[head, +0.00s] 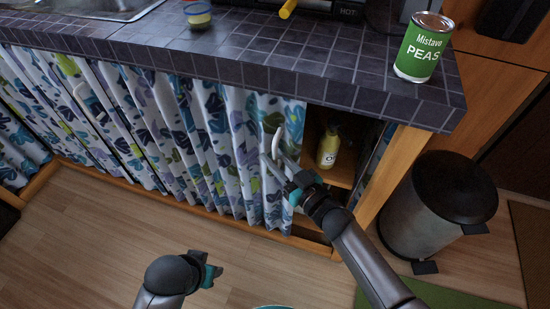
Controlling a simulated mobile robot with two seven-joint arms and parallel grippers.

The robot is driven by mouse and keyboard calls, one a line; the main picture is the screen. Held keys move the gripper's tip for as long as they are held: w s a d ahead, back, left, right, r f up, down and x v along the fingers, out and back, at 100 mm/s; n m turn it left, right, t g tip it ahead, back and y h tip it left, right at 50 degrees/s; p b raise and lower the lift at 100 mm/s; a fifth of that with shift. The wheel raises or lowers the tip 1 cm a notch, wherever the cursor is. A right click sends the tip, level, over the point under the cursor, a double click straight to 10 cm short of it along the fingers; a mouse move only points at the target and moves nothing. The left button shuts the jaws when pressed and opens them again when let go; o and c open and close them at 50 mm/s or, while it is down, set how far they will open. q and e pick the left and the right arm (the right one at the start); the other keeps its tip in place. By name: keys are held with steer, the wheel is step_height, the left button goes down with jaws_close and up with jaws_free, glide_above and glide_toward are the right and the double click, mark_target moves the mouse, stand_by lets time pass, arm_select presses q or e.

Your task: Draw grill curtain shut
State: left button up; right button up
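The grill curtain (205,135), white with blue, green and purple leaves, hangs in folds under the tiled counter. It covers the left and middle of the front; its right edge stops short of the right post, leaving a gap onto a shelf. A white curved handle (278,140) is near that edge. My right gripper (270,157) is in front of the curtain's right end, its fingertips just below the handle. Its fingers look apart; contact with the handle is unclear. My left gripper (210,273) is low over the floor, away from the curtain; its fingers are not clearly visible.
A yellow bottle (328,148) stands on the shelf in the gap. A green pea can (424,48) is near the counter's right corner. A pedal bin (436,205) stands right of the cabinet post (392,175). The wooden floor (90,235) at left is clear.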

steer(key=shift+c, duration=0.2)
jaws_close()
stand_by(1.2)
